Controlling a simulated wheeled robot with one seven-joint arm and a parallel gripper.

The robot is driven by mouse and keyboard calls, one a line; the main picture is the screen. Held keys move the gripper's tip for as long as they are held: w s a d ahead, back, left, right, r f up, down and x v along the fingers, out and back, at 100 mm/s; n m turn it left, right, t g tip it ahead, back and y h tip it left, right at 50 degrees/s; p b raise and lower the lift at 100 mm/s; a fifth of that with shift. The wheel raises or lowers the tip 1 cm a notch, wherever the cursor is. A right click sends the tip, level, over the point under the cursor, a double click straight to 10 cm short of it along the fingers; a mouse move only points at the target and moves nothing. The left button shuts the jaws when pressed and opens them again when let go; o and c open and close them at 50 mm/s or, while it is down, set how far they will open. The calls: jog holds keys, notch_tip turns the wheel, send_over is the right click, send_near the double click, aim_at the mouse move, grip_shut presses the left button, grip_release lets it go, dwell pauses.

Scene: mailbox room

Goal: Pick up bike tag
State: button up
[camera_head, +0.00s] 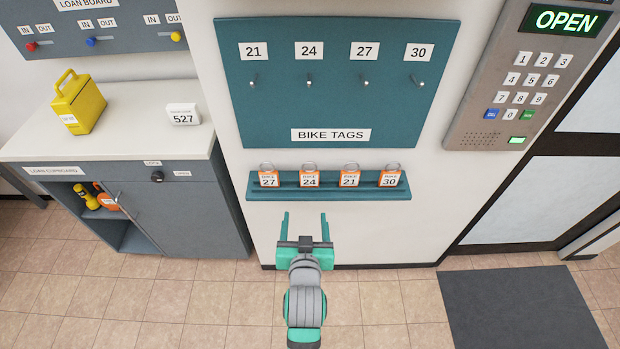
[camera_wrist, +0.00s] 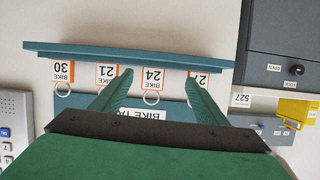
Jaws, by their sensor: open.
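Orange-and-white bike tags with wire rings stand on a teal ledge (camera_head: 330,194) on the wall: 27 (camera_head: 268,179), 24 (camera_head: 309,179), 21 (camera_head: 349,179) and 30 (camera_head: 390,179), left to right. My gripper (camera_head: 305,214) is open and empty, appearing below the ledge in the head view, roughly in line with tag 24. The wrist view is upside down. There tag 24 (camera_wrist: 152,78) shows between the fingers (camera_wrist: 159,74), tag 21 (camera_wrist: 106,74) is beside one finger, tag 30 (camera_wrist: 63,72) is clear, and tag 27 (camera_wrist: 199,80) is partly hidden.
Above the ledge, a teal board (camera_head: 335,105) has empty pegs labelled 21, 24, 27 and 30. A grey keypad panel (camera_head: 525,80) is at right. A cupboard (camera_head: 185,200) at left bears a yellow box (camera_head: 80,103) and a 527 card (camera_head: 183,116). A dark mat (camera_head: 520,308) lies at right.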

send_near(310, 176)
jog(key=x, duration=0.4)
jog(key=shift+w+r, duration=0.25)
jog(key=shift+w, duration=0.15)
jog(key=shift+f+x, duration=0.2)
jog(key=shift+x, duration=1.45)
jog(key=shift+f+x, duration=0.2)
jog(key=shift+x, duration=1.45)
jog(key=shift+s+a, duration=0.1)
jog(key=shift+s, duration=0.05)
jog(key=shift+c, duration=0.3)
jog(key=shift+s+a, duration=0.1)
jog(key=c, duration=1)
jog(key=shift+d, duration=0.25)
jog(key=shift+c, duration=0.4)
